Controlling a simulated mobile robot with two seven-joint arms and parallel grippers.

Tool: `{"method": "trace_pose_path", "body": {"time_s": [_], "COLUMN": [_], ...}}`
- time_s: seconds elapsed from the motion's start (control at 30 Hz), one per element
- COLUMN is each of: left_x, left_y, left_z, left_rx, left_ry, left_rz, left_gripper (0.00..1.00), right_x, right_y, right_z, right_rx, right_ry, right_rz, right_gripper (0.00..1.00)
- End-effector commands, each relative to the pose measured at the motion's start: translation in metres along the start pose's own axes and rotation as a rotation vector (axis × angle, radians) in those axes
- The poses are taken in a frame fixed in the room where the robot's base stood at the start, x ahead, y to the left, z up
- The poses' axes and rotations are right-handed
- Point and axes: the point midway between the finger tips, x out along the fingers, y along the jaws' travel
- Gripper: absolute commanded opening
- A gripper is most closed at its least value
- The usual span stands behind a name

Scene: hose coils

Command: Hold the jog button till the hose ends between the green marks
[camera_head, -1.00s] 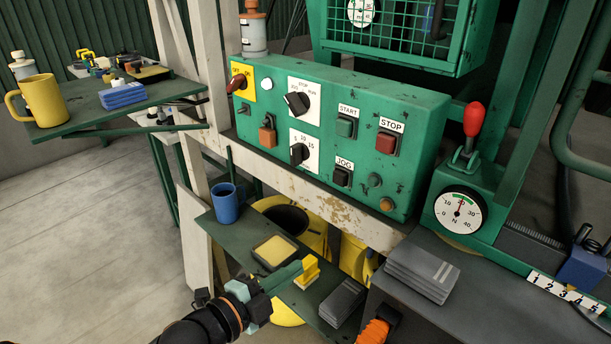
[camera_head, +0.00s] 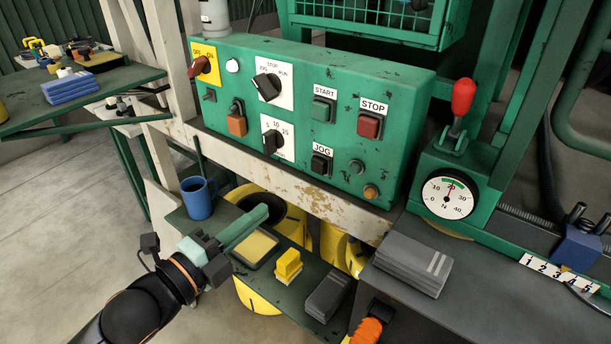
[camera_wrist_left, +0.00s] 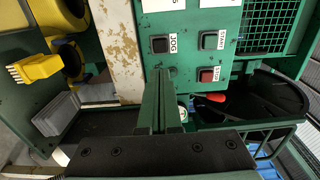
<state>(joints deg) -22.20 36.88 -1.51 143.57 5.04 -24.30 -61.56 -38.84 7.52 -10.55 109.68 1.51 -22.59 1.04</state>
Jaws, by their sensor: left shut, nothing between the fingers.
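The black jog button (camera_head: 320,164) sits low on the green control panel (camera_head: 340,100), below the start and stop buttons. It also shows in the left wrist view (camera_wrist_left: 160,45), beside its JOG label. My left gripper (camera_head: 262,213) is shut and empty, its green fingers pointing up and right. It is below and left of the jog button, apart from it. The shut fingers show in the left wrist view (camera_wrist_left: 160,105). A numbered scale (camera_head: 560,274) is at the right edge. I cannot make out the hose end or green marks on it. My right gripper is not in view.
A gauge (camera_head: 449,195) and a red-knobbed lever (camera_head: 463,97) are at the right. A grey stack (camera_head: 412,262) lies on the right bench.

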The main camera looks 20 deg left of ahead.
Motion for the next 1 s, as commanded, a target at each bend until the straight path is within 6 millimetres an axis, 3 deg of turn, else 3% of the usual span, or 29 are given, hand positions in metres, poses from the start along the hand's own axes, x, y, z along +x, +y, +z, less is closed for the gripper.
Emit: {"method": "trace_pose_path", "body": {"time_s": [0.27, 0.73, 0.8, 1.0], "left_x": [0.022, 0.046, 0.049, 0.090], "left_y": [0.002, 0.005, 0.004, -0.002], "left_z": [0.000, 0.000, 0.000, 0.000], "left_rx": [0.000, 0.000, 0.002, -0.005], "left_ry": [0.001, 0.000, 0.001, -0.001], "left_rz": [-0.004, -0.006, -0.004, -0.001], "left_gripper": [0.00, 0.00, 0.00, 0.00], "right_x": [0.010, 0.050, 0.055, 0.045], "right_y": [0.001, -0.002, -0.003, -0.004], "right_z": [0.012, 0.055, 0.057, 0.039], "right_rx": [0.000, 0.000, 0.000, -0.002], "right_ry": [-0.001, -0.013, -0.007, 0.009], "right_rz": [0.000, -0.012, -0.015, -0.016], "right_gripper": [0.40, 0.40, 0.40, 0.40]}}
